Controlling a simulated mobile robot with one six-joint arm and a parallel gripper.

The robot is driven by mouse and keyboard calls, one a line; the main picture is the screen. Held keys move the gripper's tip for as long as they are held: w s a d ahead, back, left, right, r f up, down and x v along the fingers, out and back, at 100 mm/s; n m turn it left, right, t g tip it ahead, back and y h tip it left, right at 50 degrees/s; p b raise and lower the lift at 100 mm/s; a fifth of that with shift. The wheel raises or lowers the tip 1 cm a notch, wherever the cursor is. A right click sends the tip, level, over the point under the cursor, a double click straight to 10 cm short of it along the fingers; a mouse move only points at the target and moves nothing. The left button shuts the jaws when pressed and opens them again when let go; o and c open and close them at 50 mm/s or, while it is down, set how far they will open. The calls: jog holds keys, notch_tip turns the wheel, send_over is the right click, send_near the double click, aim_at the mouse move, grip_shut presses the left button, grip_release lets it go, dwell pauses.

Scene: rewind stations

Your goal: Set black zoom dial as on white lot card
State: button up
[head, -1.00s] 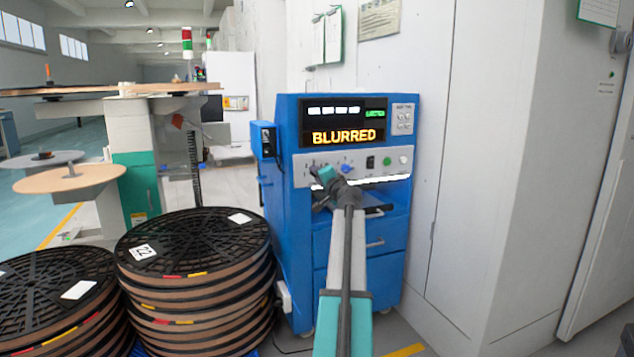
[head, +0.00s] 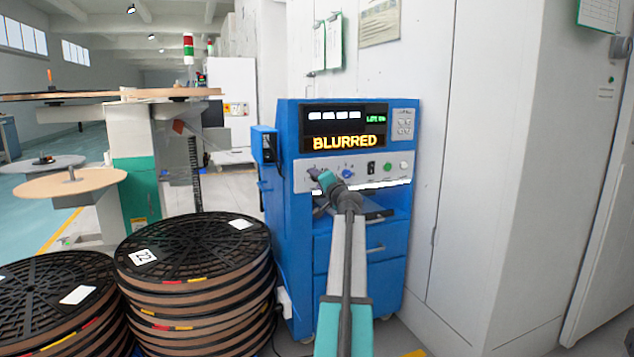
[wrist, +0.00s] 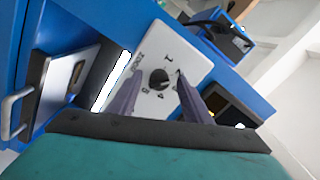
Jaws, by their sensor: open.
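The black zoom dial (wrist: 159,79) sits on a pale panel plate (wrist: 182,57) in the wrist view, with small numbers around it and a word that looks like ZOOM beside it. I cannot read its setting surely. My gripper (wrist: 155,82) is open, with one finger on each side of the dial in the picture; I cannot tell whether they touch it. In the head view my gripper (head: 325,181) is at the left of the control panel and hides the dial. The screen (head: 345,128) reads BLURRED in amber. I cannot pick out the white lot card for certain.
The blue cabinet (head: 291,215) stands against a white wall. A blue knob (head: 348,172), a black switch and round buttons lie right of my gripper. Stacked reels (head: 190,250) with white labels fill the left front. Sheets (head: 327,43) hang on the wall above.

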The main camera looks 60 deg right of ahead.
jog(key=shift+s, duration=0.1)
jog(key=p+v, duration=0.3)
jog(key=v, duration=1)
jog(key=shift+a+p, duration=0.3)
jog(key=shift+p, duration=0.05)
jog(key=shift+s, duration=0.15)
dwell(0.4)
